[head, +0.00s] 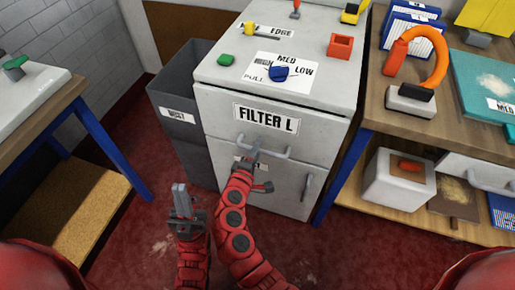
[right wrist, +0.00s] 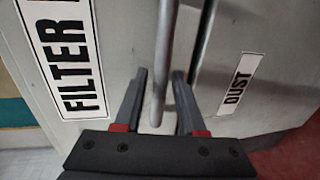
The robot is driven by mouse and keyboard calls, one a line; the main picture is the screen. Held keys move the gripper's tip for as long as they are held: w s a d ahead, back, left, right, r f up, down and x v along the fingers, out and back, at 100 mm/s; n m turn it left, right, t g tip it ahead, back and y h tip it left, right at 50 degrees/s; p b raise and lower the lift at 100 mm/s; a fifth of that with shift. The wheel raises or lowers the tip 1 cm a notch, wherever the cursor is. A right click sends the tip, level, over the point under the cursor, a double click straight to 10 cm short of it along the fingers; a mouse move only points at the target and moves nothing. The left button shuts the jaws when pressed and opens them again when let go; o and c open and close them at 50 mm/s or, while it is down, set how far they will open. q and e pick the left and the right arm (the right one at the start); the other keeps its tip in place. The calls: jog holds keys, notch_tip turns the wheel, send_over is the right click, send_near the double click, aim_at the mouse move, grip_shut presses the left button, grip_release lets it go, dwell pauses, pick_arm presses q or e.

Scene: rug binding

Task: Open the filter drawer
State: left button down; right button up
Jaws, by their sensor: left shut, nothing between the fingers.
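The filter drawer (head: 215,112), a pale grey front labelled FILTER L, is in the upper part of the cabinet and looks closed. Its horizontal bar handle (head: 277,152) runs below the label; the handle also shows in the right wrist view (right wrist: 163,60). My right gripper (head: 256,150) is at the handle. In the right wrist view its two fingers (right wrist: 160,95) stand apart, one on each side of the bar, with gaps visible. My left gripper (head: 180,190) is shut and empty, low in front of the cabinet's left side, apart from it.
Below the drawer is a door with a vertical handle (head: 306,187) and a DUST label (right wrist: 237,84). A dark grey bin (head: 180,90) stands left of the cabinet. A workbench (head: 375,100) is close on the right, another table (head: 45,115) at left. Red floor lies between.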

grip_shut()
dwell(1.2)
